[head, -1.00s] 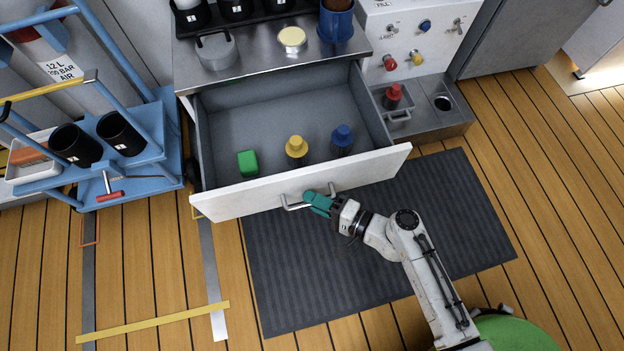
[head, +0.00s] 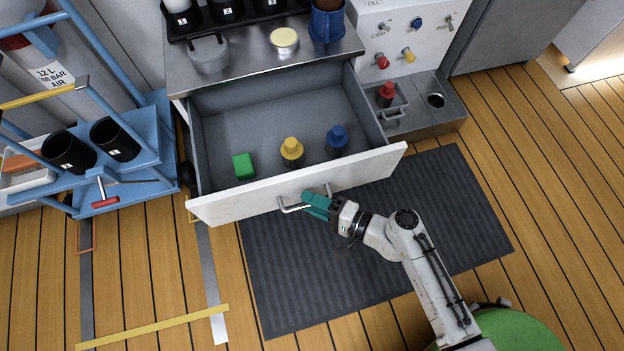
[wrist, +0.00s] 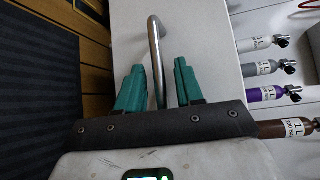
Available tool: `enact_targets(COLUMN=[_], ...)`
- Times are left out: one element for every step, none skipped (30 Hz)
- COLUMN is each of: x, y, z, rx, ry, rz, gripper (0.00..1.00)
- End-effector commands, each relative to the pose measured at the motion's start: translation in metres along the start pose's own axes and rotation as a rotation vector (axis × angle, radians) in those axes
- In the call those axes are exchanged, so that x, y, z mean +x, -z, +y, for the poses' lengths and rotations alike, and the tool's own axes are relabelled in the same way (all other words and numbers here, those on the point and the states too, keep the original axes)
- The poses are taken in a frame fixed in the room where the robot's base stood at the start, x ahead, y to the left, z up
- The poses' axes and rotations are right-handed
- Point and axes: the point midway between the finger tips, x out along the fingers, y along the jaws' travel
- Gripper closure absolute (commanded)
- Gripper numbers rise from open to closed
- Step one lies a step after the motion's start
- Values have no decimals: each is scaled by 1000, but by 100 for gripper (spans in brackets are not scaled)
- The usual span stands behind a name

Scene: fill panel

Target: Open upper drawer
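The upper drawer (head: 240,205) is pulled well out of the cabinet, and its grey inside shows in the head view. Its metal bar handle (head: 290,208) is on the white front. The handle (wrist: 155,45) also shows in the wrist view, running between my two teal fingers. My gripper (head: 312,204) is at the handle's middle. In the wrist view my gripper (wrist: 160,66) is open, with a visible gap between the bar and the right finger. A green block (head: 243,166), a yellow-topped item (head: 291,149) and a blue-topped item (head: 337,138) are inside.
A blue trolley (head: 155,140) with black cups stands close to the drawer's left side. A grey ledge with a red-topped item (head: 386,94) is at the right. A dark mat (head: 430,215) covers the floor before the drawer, and wooden floor around it is clear.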

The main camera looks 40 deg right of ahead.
Motion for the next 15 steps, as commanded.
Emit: enact_targets(x=[-6, -10, -17, -22, -28, -36, -42, -48, -56, -62, -68, -74, -79, -83, -88], y=[0, 1, 0, 0, 0, 0, 0, 0, 0, 0, 0, 0, 0, 0, 0], z=[-1, -1, -1, -1, -2, -2, -1, -1, -2, -1, -1, -1, -1, -1, -1], rx=[1, 2, 2, 2, 1, 2, 3, 2, 2, 2, 3, 2, 1, 1, 1], ry=[-2, -2, -3, -3, -3, -3, -4, -4, -2, -3, -4, -3, -3, -2, -2], rz=[3, 4, 3, 4, 4, 4, 3, 4, 3, 4, 4, 4, 4, 3, 3], gripper=[64, 64, 64, 64, 64, 64, 64, 64, 64, 64, 64, 64, 64, 64, 64])
